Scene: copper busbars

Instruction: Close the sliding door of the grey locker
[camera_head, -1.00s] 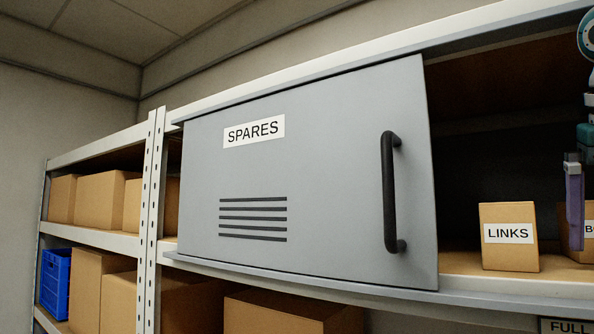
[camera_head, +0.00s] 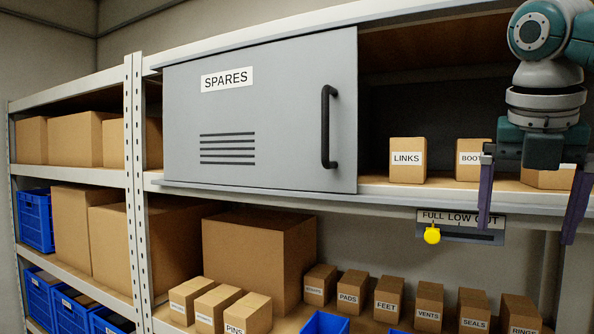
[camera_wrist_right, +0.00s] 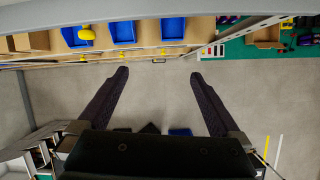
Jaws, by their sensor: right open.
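The grey sliding door (camera_head: 270,130) of the locker carries a SPARES label, dark vent slots and a black vertical handle (camera_head: 327,127) near its right edge. It covers the left part of the locker. The right part of the locker (camera_head: 430,115) stands open, with its dark inside showing. My right gripper (camera_head: 527,230) hangs at the right of the head view, fingers pointing down and apart, holding nothing. It is well to the right of the handle and apart from it. Its open fingers (camera_wrist_right: 160,75) also show in the right wrist view. My left gripper is not in view.
A LINKS box (camera_head: 407,160) and a BOOT box (camera_head: 472,160) stand on the shelf in the open part. A sign with a yellow knob (camera_head: 432,235) is below the shelf edge. Small labelled boxes, larger cartons and blue bins (camera_head: 34,220) fill other shelves.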

